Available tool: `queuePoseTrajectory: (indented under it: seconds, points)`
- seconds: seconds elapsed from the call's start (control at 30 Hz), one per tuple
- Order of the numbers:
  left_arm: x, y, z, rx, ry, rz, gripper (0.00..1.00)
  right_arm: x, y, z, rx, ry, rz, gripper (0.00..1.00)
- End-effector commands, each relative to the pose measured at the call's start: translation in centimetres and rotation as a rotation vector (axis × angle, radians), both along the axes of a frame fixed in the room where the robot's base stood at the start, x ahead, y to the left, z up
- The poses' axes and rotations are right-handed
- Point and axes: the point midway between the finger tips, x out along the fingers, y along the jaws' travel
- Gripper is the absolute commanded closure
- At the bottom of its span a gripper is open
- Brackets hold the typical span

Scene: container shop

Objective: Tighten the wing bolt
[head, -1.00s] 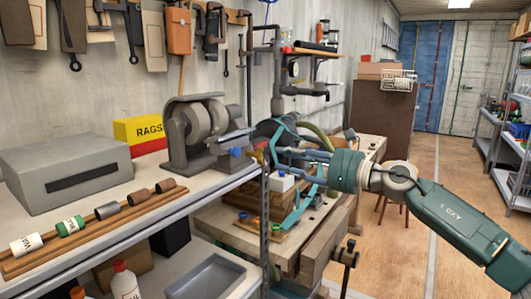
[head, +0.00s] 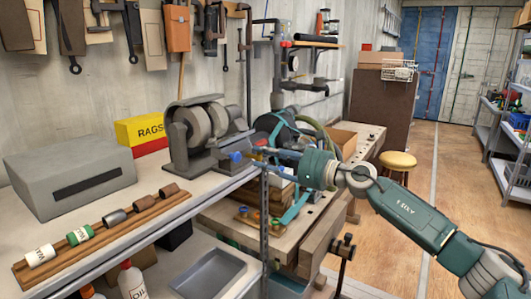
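The bench grinder (head: 202,130) stands on the left workbench, with its grey wheels facing right. A small blue part (head: 236,157), which looks like the wing bolt, sits at the front of its tool rest. My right gripper (head: 250,157) reaches in from the right, its thin bluish fingers pointing left. The fingertips are at or very close to the blue part. I cannot tell whether they touch it or how far apart they are. My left gripper is out of view.
A grey box (head: 70,165), a wooden rack (head: 100,240) with several small cylinders and a yellow RAGS box (head: 140,131) are on the workbench. A metal post (head: 264,225) stands at its right corner. A cluttered wooden bench is behind my arm. A yellow-topped stool (head: 397,160) stands on open floor.

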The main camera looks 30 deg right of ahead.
Motion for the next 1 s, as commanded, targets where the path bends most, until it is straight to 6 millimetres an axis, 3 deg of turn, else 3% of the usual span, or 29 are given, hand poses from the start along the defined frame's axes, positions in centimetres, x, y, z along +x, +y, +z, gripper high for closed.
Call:
queuePoseTrajectory:
  seconds: [0.27, 0.4, 0.43, 1.0]
  points:
    - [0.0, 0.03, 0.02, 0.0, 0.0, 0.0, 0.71, 0.08, 0.03, -0.02, -0.001, 0.0, 0.0, 0.71]
    - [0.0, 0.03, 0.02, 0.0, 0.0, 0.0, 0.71, 0.07, 0.03, -0.01, -0.001, 0.0, 0.0, 0.99]
    - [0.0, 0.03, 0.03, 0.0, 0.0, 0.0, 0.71, 0.08, 0.02, -0.01, -0.001, 0.0, 0.0, 1.0]
    - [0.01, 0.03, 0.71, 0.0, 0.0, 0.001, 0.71, 0.13, -0.16, 0.16, 0.11, 0.046, -0.001, 1.0]
